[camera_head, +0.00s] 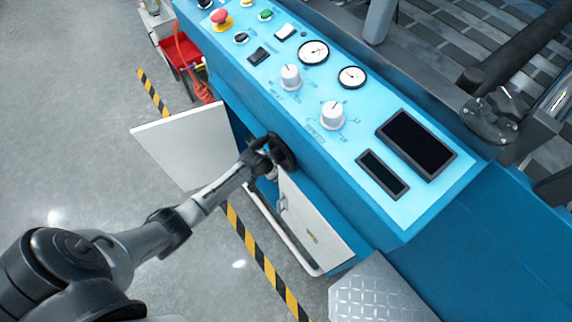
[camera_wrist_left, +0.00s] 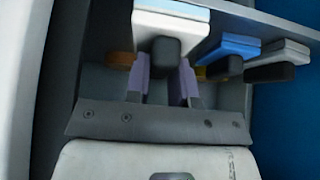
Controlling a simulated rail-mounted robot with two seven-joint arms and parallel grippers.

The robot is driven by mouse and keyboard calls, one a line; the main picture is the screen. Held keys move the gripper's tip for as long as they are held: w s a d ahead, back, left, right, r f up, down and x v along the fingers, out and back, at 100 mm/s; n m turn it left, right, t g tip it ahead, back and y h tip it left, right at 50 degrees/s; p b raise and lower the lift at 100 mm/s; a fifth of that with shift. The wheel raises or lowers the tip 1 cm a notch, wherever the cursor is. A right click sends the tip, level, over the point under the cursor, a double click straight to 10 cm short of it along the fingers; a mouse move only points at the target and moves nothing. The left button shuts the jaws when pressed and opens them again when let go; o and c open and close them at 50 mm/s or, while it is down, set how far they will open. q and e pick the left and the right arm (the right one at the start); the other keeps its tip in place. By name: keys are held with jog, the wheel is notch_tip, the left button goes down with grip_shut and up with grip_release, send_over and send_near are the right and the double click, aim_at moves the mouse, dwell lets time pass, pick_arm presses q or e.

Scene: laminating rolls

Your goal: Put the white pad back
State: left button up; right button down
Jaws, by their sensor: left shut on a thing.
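In the left wrist view a white pad (camera_wrist_left: 170,24) with a dark block-like handle (camera_wrist_left: 158,53) is at the top centre. My left gripper (camera_wrist_left: 163,80) is shut on the handle, with a lavender finger on each side of it. In the head view my left gripper (camera_head: 268,158) reaches into the open front of the blue machine, and the pad is hidden there. A blue pad (camera_wrist_left: 236,46) and a pale pad (camera_wrist_left: 287,47) with dark handles sit to the right of the white pad, close under a grey panel. My right gripper is out of view.
A white door panel (camera_head: 183,142) stands open left of my arm, and another white panel (camera_head: 308,222) is on its right. The blue control console (camera_head: 335,60) with knobs and gauges lies above. A metal step (camera_head: 375,292) is at the bottom.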

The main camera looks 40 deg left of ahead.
pick_arm(q)
jog(key=w+b, duration=0.2)
jog(key=w+d+f+b, duration=0.1)
jog(key=w, duration=0.1)
jog(key=shift+w, duration=0.1)
jog(key=shift+f, duration=0.2)
jog(key=shift+s+a, duration=0.1)
jog(key=shift+s, duration=0.15)
jog(key=shift+w+f, duration=0.1)
jog(key=shift+w, duration=0.05)
jog(key=o, duration=0.4)
jog(key=shift+f, duration=0.1)
jog(key=o, duration=0.5)
